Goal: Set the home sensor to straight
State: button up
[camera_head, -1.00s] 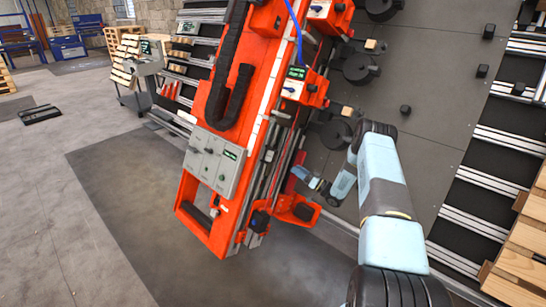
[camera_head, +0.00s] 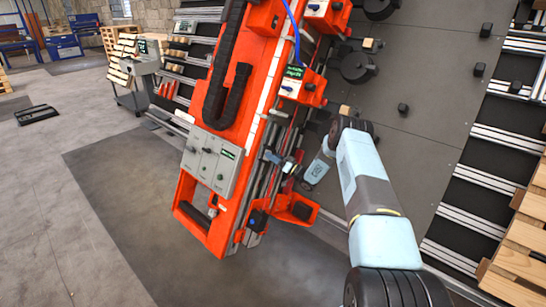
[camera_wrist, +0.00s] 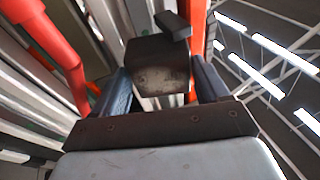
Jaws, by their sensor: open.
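In the wrist view a dark block-shaped unit (camera_wrist: 160,68), which looks like the home sensor, sits between the two blue fingers of my gripper (camera_wrist: 163,84). In the head view my gripper (camera_head: 272,158) is at the side rails of the orange gantry beam (camera_head: 240,110). The sensor is too small and covered there to make out.
A grey control panel (camera_head: 211,162) is on the beam, left of my gripper. Orange brackets (camera_head: 296,208) stick out below it, and a red tube (camera_wrist: 52,40) runs close to the left finger. A dark wall panel (camera_head: 430,100) stands to the right.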

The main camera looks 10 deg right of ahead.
jog(key=shift+w+a+r, duration=0.15)
jog(key=shift+w+a, duration=0.15)
jog(key=shift+a, duration=0.05)
jog(key=c, duration=0.7)
jog(key=shift+s+d+r+m+t+h, duration=0.15)
jog(key=shift+m+t+h, duration=0.4)
jog(key=shift+h, duration=0.55)
jog(key=shift+s+a+m+t+h, duration=0.15)
jog(key=shift+m+t+h, duration=0.25)
jog(key=shift+m+h, duration=0.5)
jog(key=shift+s+d+r+m+t+h, duration=0.15)
jog(key=shift+m+t+h, duration=0.3)
jog(key=shift+h, duration=0.85)
jog(key=shift+f, duration=0.1)
jog(key=o, duration=0.7)
jog(key=shift+f, duration=0.1)
